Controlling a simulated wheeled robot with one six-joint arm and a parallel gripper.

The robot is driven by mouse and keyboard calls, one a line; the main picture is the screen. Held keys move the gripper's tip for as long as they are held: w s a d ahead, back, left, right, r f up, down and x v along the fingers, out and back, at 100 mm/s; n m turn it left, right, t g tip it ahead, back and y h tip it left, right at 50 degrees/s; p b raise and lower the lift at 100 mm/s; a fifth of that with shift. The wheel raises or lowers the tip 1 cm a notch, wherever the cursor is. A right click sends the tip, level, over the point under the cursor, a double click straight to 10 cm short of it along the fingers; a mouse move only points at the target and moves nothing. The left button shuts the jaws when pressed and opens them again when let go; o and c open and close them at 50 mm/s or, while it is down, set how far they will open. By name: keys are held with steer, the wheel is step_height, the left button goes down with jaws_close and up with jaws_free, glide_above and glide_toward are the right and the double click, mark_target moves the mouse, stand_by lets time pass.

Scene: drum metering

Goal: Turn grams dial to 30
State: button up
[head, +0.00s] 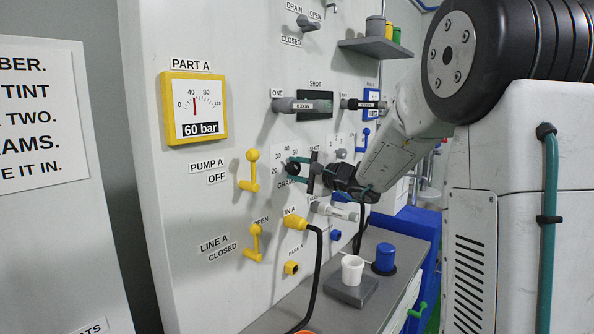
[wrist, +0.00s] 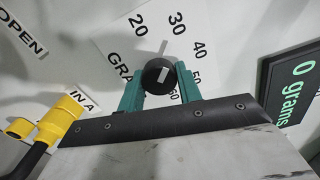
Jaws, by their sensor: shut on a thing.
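The stripe tilts up and slightly right, roughly toward the 30; I cannot tell the exact reading. My gripper (wrist: 160,82) has its two teal fingers on either side of the knob, shut on it. In the head view my gripper (head: 299,170) reaches the panel from the right, and its fingers partly hide the dial. A dark display (wrist: 292,88) with green digits reads 0 grams.
A yellow plug (head: 295,221) with a black cable sits below the dial. A yellow pump lever (head: 250,170) and line lever (head: 254,243) are to the left. A white cup (head: 352,268) stands on a grey block (head: 351,289), beside a blue container (head: 385,257).

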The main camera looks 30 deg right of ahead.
steer(key=o, duration=1)
steer(key=v, duration=0.8)
